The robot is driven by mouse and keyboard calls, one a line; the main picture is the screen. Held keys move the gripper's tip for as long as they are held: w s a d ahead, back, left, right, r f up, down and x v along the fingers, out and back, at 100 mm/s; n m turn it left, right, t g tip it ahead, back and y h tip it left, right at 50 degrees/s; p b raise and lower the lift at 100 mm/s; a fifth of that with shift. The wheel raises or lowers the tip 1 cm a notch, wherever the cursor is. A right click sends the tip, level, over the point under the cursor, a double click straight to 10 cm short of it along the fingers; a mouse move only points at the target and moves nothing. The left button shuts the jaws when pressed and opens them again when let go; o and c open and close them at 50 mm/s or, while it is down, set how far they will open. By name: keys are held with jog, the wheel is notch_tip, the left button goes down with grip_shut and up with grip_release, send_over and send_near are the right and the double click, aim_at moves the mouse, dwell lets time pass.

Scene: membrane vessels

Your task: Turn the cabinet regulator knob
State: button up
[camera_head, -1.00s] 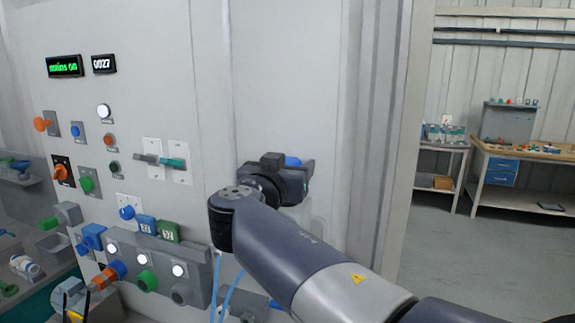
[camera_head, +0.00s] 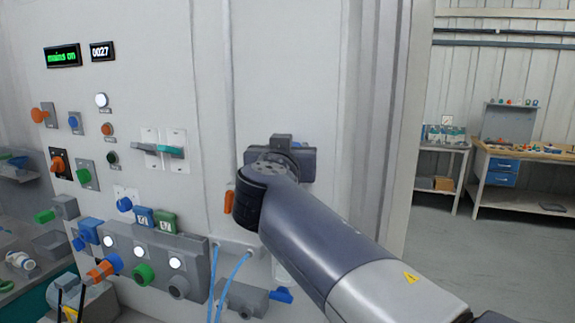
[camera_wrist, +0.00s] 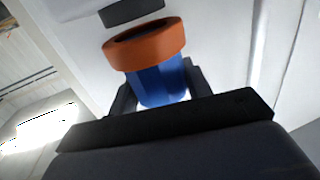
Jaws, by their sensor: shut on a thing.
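A blue knob (camera_wrist: 160,86) with an orange ring (camera_wrist: 145,42) around its far end shows in the wrist view. My gripper (camera_wrist: 162,92) has one black finger on each side of the blue part and is shut on it. A dark round piece (camera_wrist: 131,10) lies beyond the ring, close to the pale cabinet face. In the head view my gripper (camera_head: 281,152) is in front of the cabinet's plain right-hand panel (camera_head: 285,80). My wrist hides the knob there, so its turn angle cannot be told.
Left of my arm the cabinet carries switches, a lit display (camera_head: 63,54) and a grey block with lamps (camera_head: 155,250). An orange handle (camera_head: 229,201) sits just left of my wrist. Blue hoses (camera_head: 233,275) and a blue-handled valve (camera_head: 282,295) are below. Open floor lies right.

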jog(key=shift+n+y+b, duration=0.35)
jog(key=shift+n+y, duration=0.15)
jog(key=shift+y, duration=0.3)
jog(key=o, duration=1)
jog(key=s+b, duration=0.4)
jog(key=s, duration=0.6)
jog(key=shift+s+a, duration=0.25)
jog(key=shift+s, duration=0.15)
